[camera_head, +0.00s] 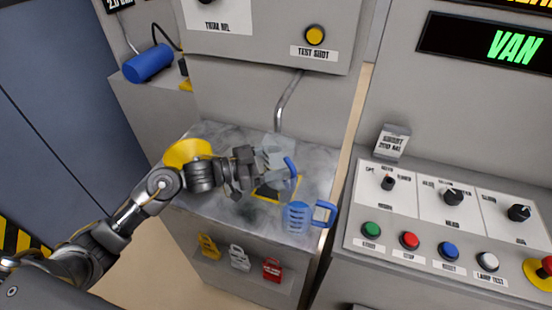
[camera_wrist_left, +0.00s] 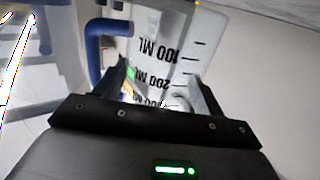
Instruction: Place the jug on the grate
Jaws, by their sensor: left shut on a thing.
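A clear measuring jug (camera_head: 275,150) with a blue handle is held by my left gripper (camera_head: 258,170), over the grey counter. In the left wrist view the jug (camera_wrist_left: 172,50) shows dark ML marks between the two fingers, with its blue handle (camera_wrist_left: 96,50) to the left. My left gripper (camera_wrist_left: 160,88) is shut on the jug. The grate (camera_head: 291,191), dark with a yellow border, lies just below and in front of the jug in the head view, partly covered by the gripper. I cannot tell the jug's height above it. My right gripper is not in view.
A second, blue-tinted jug (camera_head: 298,218) with a blue handle stands at the counter's front right corner, close to the grate. A bent metal pipe (camera_head: 287,100) comes down behind. A yellow round object (camera_head: 184,152) is behind my left wrist. A button panel (camera_head: 430,215) stands right.

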